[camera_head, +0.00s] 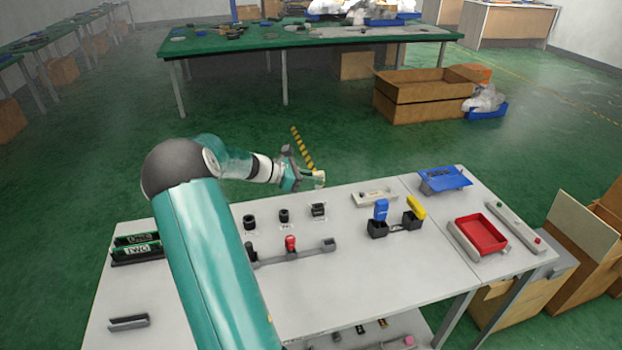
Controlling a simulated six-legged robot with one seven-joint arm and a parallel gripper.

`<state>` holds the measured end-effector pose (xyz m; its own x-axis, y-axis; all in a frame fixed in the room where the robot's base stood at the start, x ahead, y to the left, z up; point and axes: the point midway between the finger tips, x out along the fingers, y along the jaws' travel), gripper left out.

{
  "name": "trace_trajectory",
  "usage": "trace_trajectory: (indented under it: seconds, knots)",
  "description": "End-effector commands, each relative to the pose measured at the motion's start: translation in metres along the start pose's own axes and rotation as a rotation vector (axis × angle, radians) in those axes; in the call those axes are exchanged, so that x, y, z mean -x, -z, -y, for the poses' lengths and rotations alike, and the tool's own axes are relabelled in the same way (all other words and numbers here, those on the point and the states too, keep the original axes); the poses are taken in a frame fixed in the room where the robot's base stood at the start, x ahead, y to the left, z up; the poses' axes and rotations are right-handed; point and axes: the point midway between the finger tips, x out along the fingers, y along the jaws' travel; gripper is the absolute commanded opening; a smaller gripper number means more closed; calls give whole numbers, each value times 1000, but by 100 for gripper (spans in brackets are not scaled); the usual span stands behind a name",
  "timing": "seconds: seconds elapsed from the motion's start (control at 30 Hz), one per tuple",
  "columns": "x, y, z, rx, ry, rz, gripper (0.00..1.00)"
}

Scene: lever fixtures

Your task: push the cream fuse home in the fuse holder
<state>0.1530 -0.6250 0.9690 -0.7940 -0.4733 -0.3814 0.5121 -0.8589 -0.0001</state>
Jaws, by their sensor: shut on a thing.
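My gripper (308,180) is small in view, at the end of my outstretched arm near the back edge of the grey table. It is shut on a small pale piece, the cream fuse (320,177), at its right end. The fuse's lower end and exact tilt are too small to tell. A long cream base (374,197) with dark clips lies on the table to the right of the gripper and looks like the fuse holder. The gripper and fuse are apart from it in the picture.
Black knobs (284,215) stand in front of the gripper. A blue lever (381,210) and a yellow lever (415,208) stand upright in black blocks in front of the cream base. A red tray (481,233) and blue bracket (445,179) are farther right. My arm hides part of the table.

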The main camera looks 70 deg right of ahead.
Motion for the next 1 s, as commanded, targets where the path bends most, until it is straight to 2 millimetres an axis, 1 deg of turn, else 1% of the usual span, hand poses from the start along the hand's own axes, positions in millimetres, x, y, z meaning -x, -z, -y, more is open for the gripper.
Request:
trace_trajectory:
  seconds: [0.6,0.8,1.0]
  knots:
    - [-18,47,0,1,1,-1,0]
    - [-20,54,0,1,0,-1,0]
    - [-20,54,0,0,0,-1,0]
